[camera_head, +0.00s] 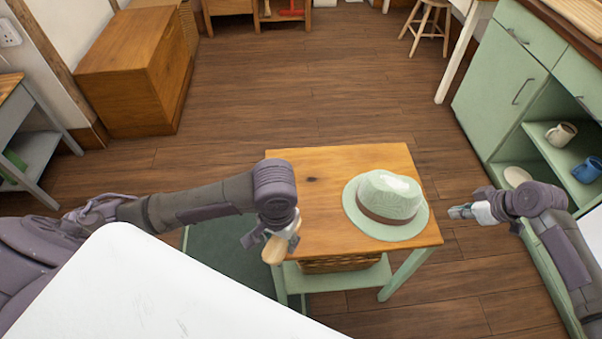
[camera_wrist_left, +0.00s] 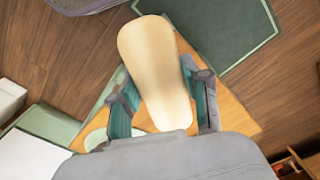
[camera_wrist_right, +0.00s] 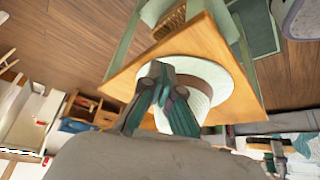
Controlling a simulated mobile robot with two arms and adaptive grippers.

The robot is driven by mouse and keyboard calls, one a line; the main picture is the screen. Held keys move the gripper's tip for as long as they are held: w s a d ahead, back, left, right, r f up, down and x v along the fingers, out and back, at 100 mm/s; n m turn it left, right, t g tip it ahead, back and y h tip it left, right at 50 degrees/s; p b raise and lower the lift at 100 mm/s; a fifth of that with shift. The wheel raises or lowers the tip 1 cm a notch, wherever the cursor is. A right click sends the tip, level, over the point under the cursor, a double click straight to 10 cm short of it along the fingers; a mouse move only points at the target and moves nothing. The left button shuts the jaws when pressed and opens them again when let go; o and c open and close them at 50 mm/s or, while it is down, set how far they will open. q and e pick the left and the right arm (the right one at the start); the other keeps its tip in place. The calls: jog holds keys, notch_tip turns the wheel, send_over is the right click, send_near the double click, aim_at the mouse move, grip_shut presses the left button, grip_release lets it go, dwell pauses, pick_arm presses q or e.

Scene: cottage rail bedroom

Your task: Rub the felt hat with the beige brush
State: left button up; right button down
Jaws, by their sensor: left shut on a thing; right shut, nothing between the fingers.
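The pale mint felt hat (camera_head: 388,196) with a brown band sits upright on the right part of a small wooden-topped table (camera_head: 312,165). My left gripper (camera_head: 276,240) is shut on the beige brush (camera_head: 273,250) at the table's left front corner, apart from the hat. The brush fills the middle of the left wrist view (camera_wrist_left: 157,70); its bristles cannot be made out. My right gripper (camera_head: 462,211) is shut and empty, just right of the table and the hat. In the right wrist view the hat (camera_wrist_right: 212,80) lies behind its fingers.
The table's lower green shelf (camera_head: 335,280) holds a wicker basket (camera_head: 340,264). A green cabinet (camera_head: 500,75) with mugs stands at the right. A wooden chest (camera_head: 135,70) stands at the back left. A white surface (camera_head: 130,285) fills the front left. The floor behind the table is clear.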

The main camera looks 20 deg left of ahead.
aim_at(413, 191)
pick_arm(q)
jog(key=w+d+r, duration=0.4)
jog(key=w+d, duration=0.1)
jog(key=w, duration=0.3)
jog(key=w+d+r, duration=0.4)
jog(key=w+d, duration=0.1)
jog(key=w, duration=0.3)
jog(key=w+d+r, duration=0.4)
jog(key=w, duration=0.4)
jog(key=shift+w+d+f, duration=0.1)
jog(key=shift+f, duration=1.45)
jog(key=shift+w+d+f, duration=0.1)
jog(key=shift+f, duration=1.45)
jog(key=shift+f, duration=1)
jog(key=shift+w+d+r, duration=0.1)
jog(key=shift+d+r, duration=0.05)
jog(key=shift+d, duration=1.45)
jog(key=shift+w+d, duration=0.15)
jog(key=shift+d, duration=1.4)
jog(key=shift+w+d, duration=0.1)
jog(key=shift+d, duration=1.4)
jog(key=shift+f, duration=0.3)
